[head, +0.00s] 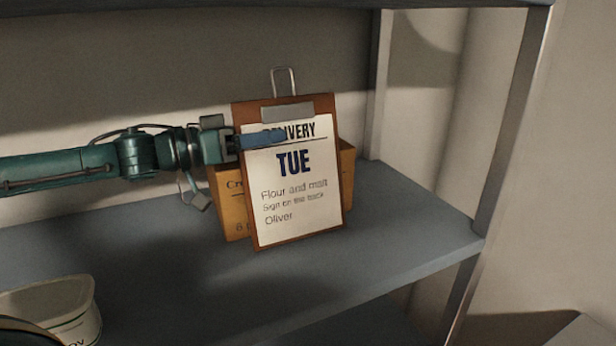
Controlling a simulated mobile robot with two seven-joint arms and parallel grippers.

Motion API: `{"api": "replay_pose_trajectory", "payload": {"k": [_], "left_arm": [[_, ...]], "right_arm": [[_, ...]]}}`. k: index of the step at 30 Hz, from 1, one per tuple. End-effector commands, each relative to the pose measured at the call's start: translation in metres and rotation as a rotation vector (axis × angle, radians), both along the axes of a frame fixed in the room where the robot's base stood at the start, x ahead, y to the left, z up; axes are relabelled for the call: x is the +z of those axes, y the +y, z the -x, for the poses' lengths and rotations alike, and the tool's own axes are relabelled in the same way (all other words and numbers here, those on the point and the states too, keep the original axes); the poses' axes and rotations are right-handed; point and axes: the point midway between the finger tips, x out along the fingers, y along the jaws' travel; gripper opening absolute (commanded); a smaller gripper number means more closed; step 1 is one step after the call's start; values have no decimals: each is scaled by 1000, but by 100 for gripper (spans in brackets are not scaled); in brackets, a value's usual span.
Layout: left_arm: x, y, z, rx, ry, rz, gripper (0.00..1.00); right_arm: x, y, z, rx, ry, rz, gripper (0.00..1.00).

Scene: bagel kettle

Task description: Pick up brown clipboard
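The brown clipboard (292,238) stands upright on the grey shelf, slightly tilted, in front of a cardboard box. It has a metal clip with a wire loop and a white sheet reading "DELIVERY TUE". My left gripper (262,141) comes in from the left at the clipboard's upper left edge. One blue finger lies across the front of the sheet, over the start of "DELIVERY". The other finger is hidden, so I cannot tell whether the gripper is closed on the board. My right gripper is not in view.
The cardboard box (232,205) sits right behind the clipboard. A white tub (62,300) stands at the front left. An upper shelf (440,6) runs overhead, and a post (508,130) stands at the right. The shelf (410,225) is bare to the clipboard's right.

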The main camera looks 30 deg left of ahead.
Motion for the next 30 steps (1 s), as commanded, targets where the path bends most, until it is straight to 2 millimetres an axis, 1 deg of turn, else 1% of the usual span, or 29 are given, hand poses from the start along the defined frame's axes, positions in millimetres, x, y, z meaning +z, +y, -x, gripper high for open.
{"api": "replay_pose_trajectory", "payload": {"k": [3, 7, 18, 30], "left_arm": [[1, -1, 0, 0, 0, 0, 31], [1, 0, 0, 0, 0, 0, 30], [0, 0, 0, 0, 0, 0, 0], [0, 0, 0, 1, 0, 0, 0]], "right_arm": [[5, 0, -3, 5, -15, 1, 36], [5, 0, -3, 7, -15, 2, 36], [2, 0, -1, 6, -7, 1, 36], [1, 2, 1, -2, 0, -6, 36]]}}
